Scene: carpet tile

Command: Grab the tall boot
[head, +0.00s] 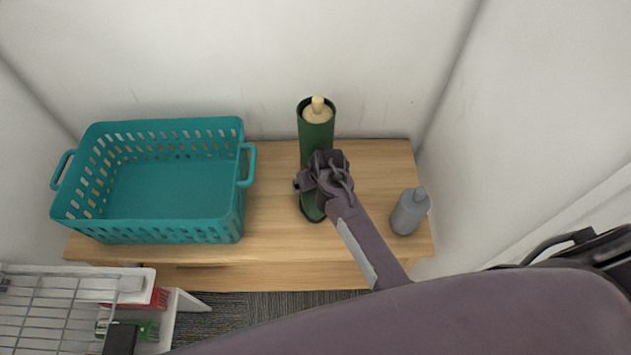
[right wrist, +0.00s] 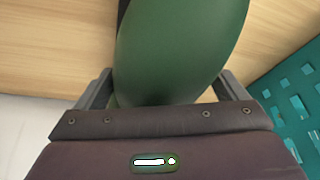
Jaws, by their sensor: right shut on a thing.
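The tall boot (head: 317,133) is dark green and stands upright on the wooden bench, with a pale knobbed insert showing in its top opening. My right gripper (head: 316,180) is at the boot's lower shaft and hides part of it. In the right wrist view the green boot (right wrist: 180,50) fills the space between the two fingers of the right gripper (right wrist: 165,90), which is shut on it. The boot's foot shows just below the gripper in the head view. My left gripper is not in view.
A teal perforated basket (head: 240,205) stands on the wooden bench (head: 275,230), left of the boot. A grey bottle (head: 408,212) stands to the right. White walls close in the back and sides. A wire rack (head: 50,300) is at lower left.

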